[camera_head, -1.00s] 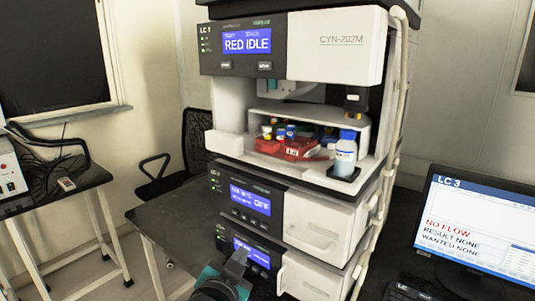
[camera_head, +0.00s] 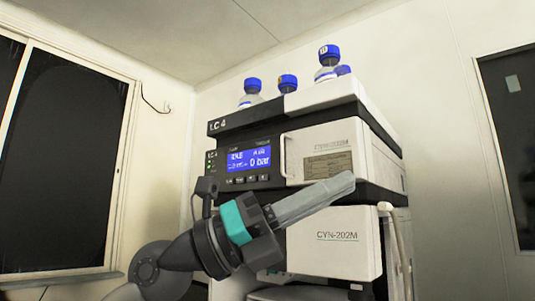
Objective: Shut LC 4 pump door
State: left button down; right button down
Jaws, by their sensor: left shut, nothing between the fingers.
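The LC 4 pump (camera_head: 243,157) is a dark-fronted unit with a blue display that reads 0 bar, high in the column stack. Its white pump door (camera_head: 330,140) is to the right of the display, with a bar handle (camera_head: 284,156) at its left edge and a label plate (camera_head: 328,165). The door looks close to its unit; I cannot tell whether it is fully shut. My left gripper (camera_head: 345,184) is shut and empty. Its fingers point right and overlap the door's lower edge in the picture; contact is unclear. My right gripper is out of view.
Blue-capped bottles (camera_head: 327,63) stand in the tray (camera_head: 322,94) on top of the stack. A window (camera_head: 62,165) is at left.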

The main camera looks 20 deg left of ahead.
pick_arm(q)
jog(key=a+r+n+t+y, duration=0.2)
jog(key=a+r+t+y, duration=0.3)
jog(key=a+y, duration=0.3)
jog(key=a+r+n+t+y, duration=0.2)
jog(key=a+r+t+y, duration=0.25)
jog(key=a+y, duration=0.35)
jog(key=w+d+h+p, duration=0.1)
jog(key=w+d, duration=0.3)
jog(key=w, duration=0.8)
jog(key=shift+d+f+p, duration=0.25)
jog(key=shift+d+p, duration=0.1)
jog(key=shift+w+a+p, duration=0.25)
jog(key=shift+w+p, duration=0.3)
jog(key=shift+w, duration=0.4)
